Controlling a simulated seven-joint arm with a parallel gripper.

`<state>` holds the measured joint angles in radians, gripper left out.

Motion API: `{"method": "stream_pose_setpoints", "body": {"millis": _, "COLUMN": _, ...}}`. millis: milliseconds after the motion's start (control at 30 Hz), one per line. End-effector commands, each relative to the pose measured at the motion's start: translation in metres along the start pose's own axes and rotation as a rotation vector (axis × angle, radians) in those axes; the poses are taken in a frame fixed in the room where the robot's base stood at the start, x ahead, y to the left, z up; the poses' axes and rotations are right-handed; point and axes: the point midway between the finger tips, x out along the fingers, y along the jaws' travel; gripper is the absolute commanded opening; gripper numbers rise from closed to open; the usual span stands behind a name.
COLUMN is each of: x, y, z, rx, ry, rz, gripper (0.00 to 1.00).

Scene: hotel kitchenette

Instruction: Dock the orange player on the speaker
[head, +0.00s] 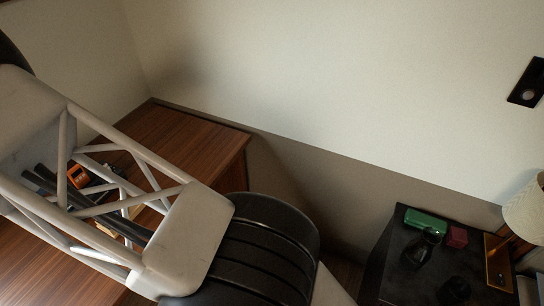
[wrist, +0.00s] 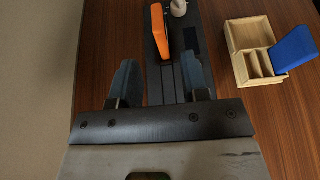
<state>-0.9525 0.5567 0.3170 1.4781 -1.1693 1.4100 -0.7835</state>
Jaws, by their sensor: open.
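The orange player (wrist: 160,30) shows in the wrist view as a slim orange block beyond my fingertips. It is at or on a long dark grey object (wrist: 190,40), which may be the speaker; whether they touch or are joined I cannot tell. An orange item (head: 78,176), probably the player, shows in the head view through my arm's frame. My gripper (wrist: 160,65) is open, with a finger to each side of the dark object's near part and nothing visibly held. In the head view my arm hides much of this area.
A light wooden organizer (wrist: 235,45) with compartments stands to the right, a blue flat item (wrist: 293,50) at its right side. A pale cup-like item (wrist: 178,8) is at the far end. Bare wooden top (head: 165,130) lies behind. A black cabinet (head: 390,262) holds a green box (head: 425,222).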

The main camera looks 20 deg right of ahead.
Motion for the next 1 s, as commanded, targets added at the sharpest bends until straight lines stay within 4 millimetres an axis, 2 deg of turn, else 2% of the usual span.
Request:
{"method": "stream_pose_setpoints", "body": {"millis": 167, "x": 0.015, "y": -0.012, "z": 0.023, "rx": 0.040, "ry": 0.027, "rz": -0.030, "gripper": 0.42}}
{"method": "stream_pose_setpoints", "body": {"millis": 367, "x": 0.045, "y": -0.044, "z": 0.073, "rx": 0.140, "ry": 0.090, "rz": -0.097, "gripper": 0.42}}
{"method": "stream_pose_setpoints", "body": {"millis": 700, "x": 0.102, "y": -0.130, "z": 0.167, "rx": 0.377, "ry": 0.219, "rz": -0.249, "gripper": 0.42}}
{"method": "stream_pose_setpoints", "body": {"millis": 1000, "x": 0.139, "y": -0.218, "z": 0.233, "rx": 0.601, "ry": 0.317, "rz": -0.385, "gripper": 0.42}}
